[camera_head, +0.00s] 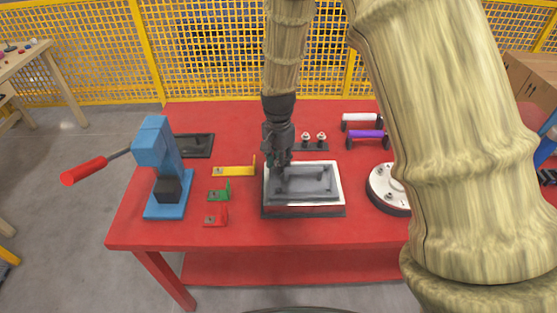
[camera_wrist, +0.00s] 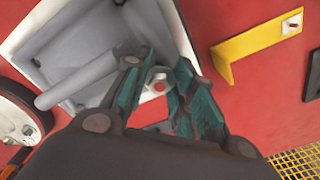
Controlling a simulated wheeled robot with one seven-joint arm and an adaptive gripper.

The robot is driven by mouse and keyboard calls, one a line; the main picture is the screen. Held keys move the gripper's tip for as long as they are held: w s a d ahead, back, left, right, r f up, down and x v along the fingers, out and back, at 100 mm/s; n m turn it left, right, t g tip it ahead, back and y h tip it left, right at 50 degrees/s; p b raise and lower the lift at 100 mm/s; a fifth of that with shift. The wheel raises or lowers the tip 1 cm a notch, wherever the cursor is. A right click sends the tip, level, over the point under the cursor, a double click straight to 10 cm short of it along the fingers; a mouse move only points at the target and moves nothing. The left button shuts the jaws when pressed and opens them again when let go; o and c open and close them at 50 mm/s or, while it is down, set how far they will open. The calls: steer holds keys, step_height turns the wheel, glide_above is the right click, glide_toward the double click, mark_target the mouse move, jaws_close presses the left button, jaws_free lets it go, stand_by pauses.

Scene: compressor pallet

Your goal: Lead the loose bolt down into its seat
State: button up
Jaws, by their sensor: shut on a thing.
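My gripper (camera_head: 276,160) is over the back left corner of a grey and white open box (camera_head: 340,203) on the red table. In the wrist view, a small grey bolt (camera_wrist: 158,78) with a reddish centre shows between the teal finger pads of my gripper (camera_wrist: 165,88), which is shut on it. The bolt is beside the rim of the box (camera_wrist: 175,30); I cannot tell whether it touches the box or its seat. The seat is hidden by the fingers. The bolt is too small to make out in the head view.
A yellow bracket (camera_head: 233,171), a green bracket (camera_head: 219,194) and a red bracket (camera_head: 216,218) lie left of the box. A blue press (camera_head: 156,150) stands farther left. A round flange (camera_head: 381,190) is at right, and purple (camera_head: 366,134) and white handles are behind it.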

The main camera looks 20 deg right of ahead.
steer(key=shift+f, duration=0.45)
steer(key=o, duration=1)
steer(key=shift+f, duration=0.1)
steer(key=shift+s, duration=0.1)
steer(key=r, duration=1.2)
steer(key=shift+w+r, duration=0.1)
steer(key=shift+w, duration=0.15)
